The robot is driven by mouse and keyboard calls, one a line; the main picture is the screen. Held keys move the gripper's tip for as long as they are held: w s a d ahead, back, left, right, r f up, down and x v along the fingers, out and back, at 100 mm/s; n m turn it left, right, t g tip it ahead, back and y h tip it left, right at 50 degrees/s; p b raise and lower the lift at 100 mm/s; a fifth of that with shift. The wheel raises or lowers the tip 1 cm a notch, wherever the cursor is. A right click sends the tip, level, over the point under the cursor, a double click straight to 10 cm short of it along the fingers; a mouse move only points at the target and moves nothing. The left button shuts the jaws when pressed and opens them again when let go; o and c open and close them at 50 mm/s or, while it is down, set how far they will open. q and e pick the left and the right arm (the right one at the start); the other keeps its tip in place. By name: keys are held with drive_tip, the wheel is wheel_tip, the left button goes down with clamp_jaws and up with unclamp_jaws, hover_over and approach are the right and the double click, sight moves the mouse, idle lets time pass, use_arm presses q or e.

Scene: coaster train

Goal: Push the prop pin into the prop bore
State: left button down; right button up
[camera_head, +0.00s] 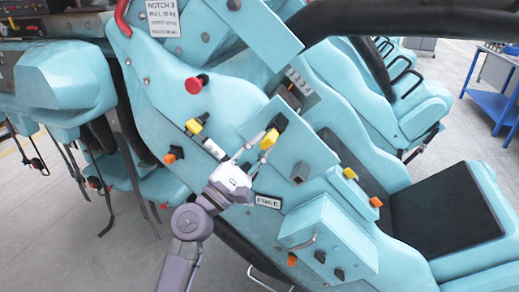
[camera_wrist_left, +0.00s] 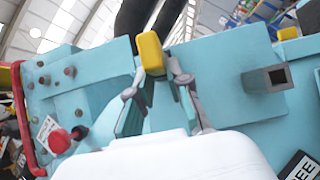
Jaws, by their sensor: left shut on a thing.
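My left gripper (camera_head: 257,146) reaches up from the lower middle to the turquoise car side. It is shut on a yellow-headed piece, taken to be the prop pin (camera_head: 269,139). In the left wrist view, the yellow head (camera_wrist_left: 150,50) stands at the fingertips (camera_wrist_left: 164,78), in front of the turquoise panel. The pin's shaft is hidden, so I cannot tell whether it is in a bore. A square grey socket with a dark opening (camera_head: 299,172) sits to the right; it also shows in the wrist view (camera_wrist_left: 268,79). I cannot tell whether this is the prop bore. My right gripper is not in view.
A turquoise box (camera_head: 328,243) with a handle projects below right. A dark bar (camera_head: 420,22) crosses the top right. Open floor lies at the lower left.

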use_arm(q)
drive_tip(key=shift+w+d, duration=0.1)
drive_tip(key=shift+w, duration=0.15)
drive_tip(key=c, duration=1)
unclamp_jaws()
drive_tip(key=v, duration=1.2)
